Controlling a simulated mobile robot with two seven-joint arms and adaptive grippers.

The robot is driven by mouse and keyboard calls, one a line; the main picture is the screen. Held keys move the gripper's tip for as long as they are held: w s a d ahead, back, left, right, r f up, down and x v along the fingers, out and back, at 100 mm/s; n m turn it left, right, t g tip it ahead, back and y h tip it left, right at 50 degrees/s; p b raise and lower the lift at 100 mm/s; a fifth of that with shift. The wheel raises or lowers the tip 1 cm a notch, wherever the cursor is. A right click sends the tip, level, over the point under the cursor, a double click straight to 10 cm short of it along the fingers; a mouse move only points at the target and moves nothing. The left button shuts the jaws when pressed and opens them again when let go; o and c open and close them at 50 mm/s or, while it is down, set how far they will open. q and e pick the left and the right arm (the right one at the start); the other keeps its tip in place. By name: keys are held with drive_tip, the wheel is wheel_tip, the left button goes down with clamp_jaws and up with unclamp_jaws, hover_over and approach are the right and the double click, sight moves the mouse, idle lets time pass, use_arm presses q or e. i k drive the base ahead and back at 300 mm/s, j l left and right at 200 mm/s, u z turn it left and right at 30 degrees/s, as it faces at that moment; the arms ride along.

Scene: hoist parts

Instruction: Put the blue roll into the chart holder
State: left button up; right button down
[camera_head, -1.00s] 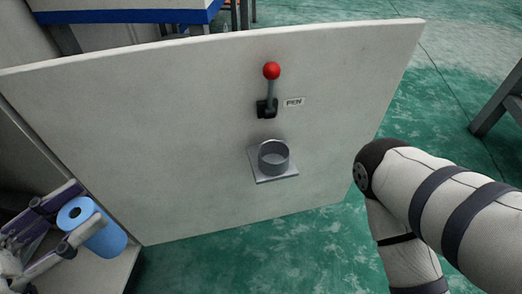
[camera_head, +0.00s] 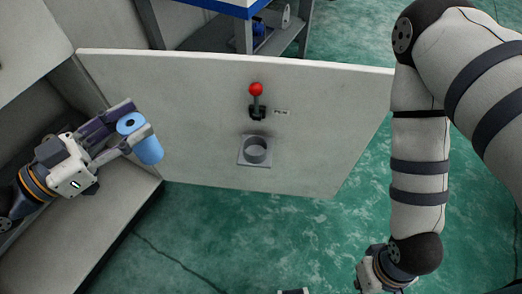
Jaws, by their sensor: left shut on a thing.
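The blue roll (camera_head: 149,151) is held by my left gripper (camera_head: 133,119), whose fingers close on its upper part from the left. The roll is slightly tilted, and the dark hole in its top end shows. It is in the air in front of the panel's left part. The chart holder (camera_head: 257,152) looks to be the grey metal ring on a square plate fixed to the panel. It is open at the top and empty, to the right of the roll and apart from it. My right gripper (camera_head: 376,276) is at the bottom edge, mostly cut off, so its jaws cannot be judged.
A pale panel (camera_head: 330,125) stands like an open door and carries a red-knobbed lever (camera_head: 256,92) above the holder and a small label (camera_head: 282,112). A pale shelf (camera_head: 95,225) lies below my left arm. A blue-edged bench stands behind.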

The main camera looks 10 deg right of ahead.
sight(256, 153)
drive_tip(key=l+u, duration=0.25)
drive_tip(key=l, duration=0.3)
drive_tip(key=l+u, duration=0.3)
drive_tip(key=l, duration=0.25)
drive_tip(key=l+u, duration=0.35)
drive_tip(key=l, duration=0.35)
drive_tip(key=k+l+u, duration=0.1)
drive_tip(key=l+u, duration=0.25)
drive_tip(key=l, duration=0.3)
